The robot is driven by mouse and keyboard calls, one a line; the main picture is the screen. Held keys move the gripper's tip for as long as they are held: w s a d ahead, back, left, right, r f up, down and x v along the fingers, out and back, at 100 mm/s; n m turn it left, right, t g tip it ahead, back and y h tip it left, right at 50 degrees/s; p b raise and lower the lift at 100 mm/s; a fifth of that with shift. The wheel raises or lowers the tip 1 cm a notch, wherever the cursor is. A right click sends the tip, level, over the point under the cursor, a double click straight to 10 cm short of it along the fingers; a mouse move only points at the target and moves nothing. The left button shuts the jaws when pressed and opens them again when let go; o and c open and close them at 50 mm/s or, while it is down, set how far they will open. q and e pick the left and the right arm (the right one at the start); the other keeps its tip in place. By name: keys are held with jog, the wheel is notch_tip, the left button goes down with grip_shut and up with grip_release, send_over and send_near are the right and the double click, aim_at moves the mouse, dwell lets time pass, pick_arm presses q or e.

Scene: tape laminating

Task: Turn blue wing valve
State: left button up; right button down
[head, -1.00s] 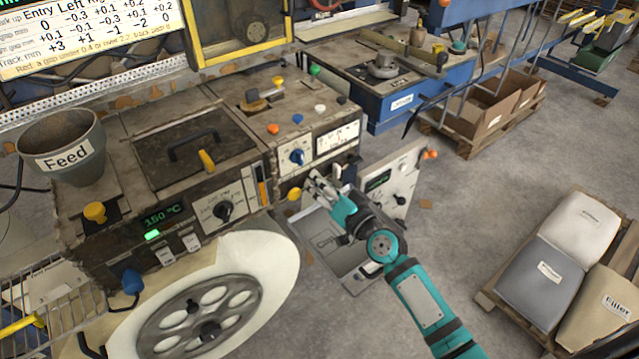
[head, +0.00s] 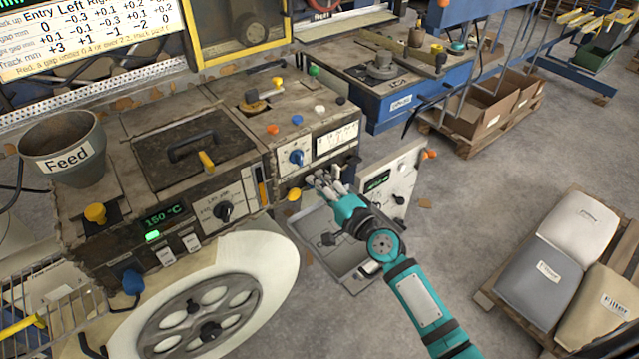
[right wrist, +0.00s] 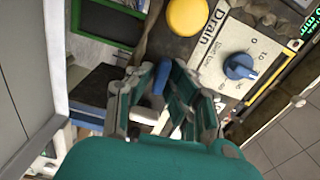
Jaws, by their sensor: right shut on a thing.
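The blue wing valve (right wrist: 161,78) shows in the right wrist view as a small blue piece between the fingers of my right gripper (right wrist: 160,88). The gripper is shut on it; the fingers hide part of it. In the head view my right gripper (head: 318,180) is at the machine's front, below a white panel with a blue dial knob (head: 296,156) and right of a yellow knob (head: 294,194). The valve is hidden there behind the fingers. My left gripper is not in view.
In the right wrist view a yellow knob (right wrist: 187,16), a "Drain" label (right wrist: 212,30) and a blue dial knob (right wrist: 240,66) are close to the fingers. A grey tray (head: 335,245) lies below the gripper. A large white wheel (head: 265,270) stands at left.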

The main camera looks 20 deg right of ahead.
jog(key=shift+m, duration=0.5)
jog(key=c, duration=1.4)
grip_release()
jog(key=shift+o, duration=0.2)
jog(key=shift+s, duration=0.1)
jog(key=v, duration=1.2)
